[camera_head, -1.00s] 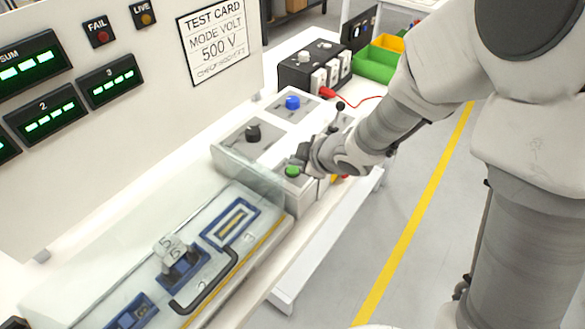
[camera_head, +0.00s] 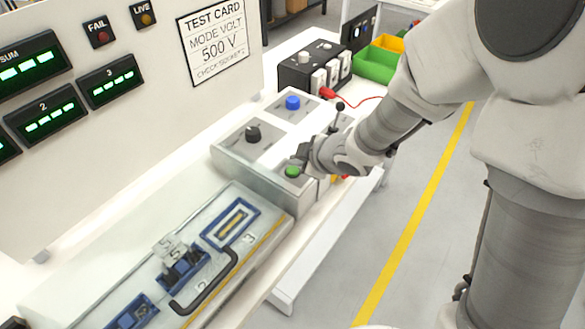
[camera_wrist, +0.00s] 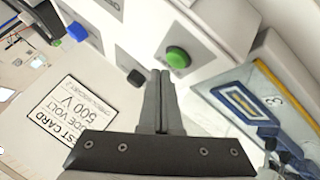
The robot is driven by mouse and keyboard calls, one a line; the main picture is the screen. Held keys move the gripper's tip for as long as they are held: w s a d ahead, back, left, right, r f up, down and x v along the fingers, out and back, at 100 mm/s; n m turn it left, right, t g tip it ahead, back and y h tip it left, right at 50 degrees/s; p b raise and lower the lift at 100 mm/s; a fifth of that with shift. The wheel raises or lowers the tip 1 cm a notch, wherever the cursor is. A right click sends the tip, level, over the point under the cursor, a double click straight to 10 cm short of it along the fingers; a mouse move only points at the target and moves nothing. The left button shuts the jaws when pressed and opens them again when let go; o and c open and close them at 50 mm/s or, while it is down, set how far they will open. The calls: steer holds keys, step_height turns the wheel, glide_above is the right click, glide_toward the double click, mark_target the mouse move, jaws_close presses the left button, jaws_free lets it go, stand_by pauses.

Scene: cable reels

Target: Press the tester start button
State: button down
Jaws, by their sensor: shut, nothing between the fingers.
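The start button appears to be the green round button (camera_head: 292,171) on the front of the grey control box (camera_head: 232,158). It also shows in the wrist view (camera_wrist: 178,57), just above and right of my fingertips. My gripper (camera_head: 301,154) is at the box's front right, close beside the green button. In the wrist view my gripper (camera_wrist: 160,74) has its two dark fingers together with nothing between them. I cannot tell whether the tips touch the box; they do not cover the button.
A black knob (camera_head: 253,133) and a blue knob (camera_head: 292,103) sit on the box top. A test fixture with a black handle (camera_head: 208,288) lies at the front left.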

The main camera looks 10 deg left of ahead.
mark_target(296, 172)
steer(key=shift+f, duration=0.1)
stand_by(0.4)
steer(key=shift+f+b, duration=0.35)
steer(key=shift+b, duration=0.05)
steer(key=shift+f+b, duration=0.45)
stand_by(0.5)
stand_by(0.3)
steer(key=shift+r+p, duration=0.85)
step_height(296, 172, up, 5)
steer(key=p, duration=0.5)
steer(key=shift+r, duration=0.1)
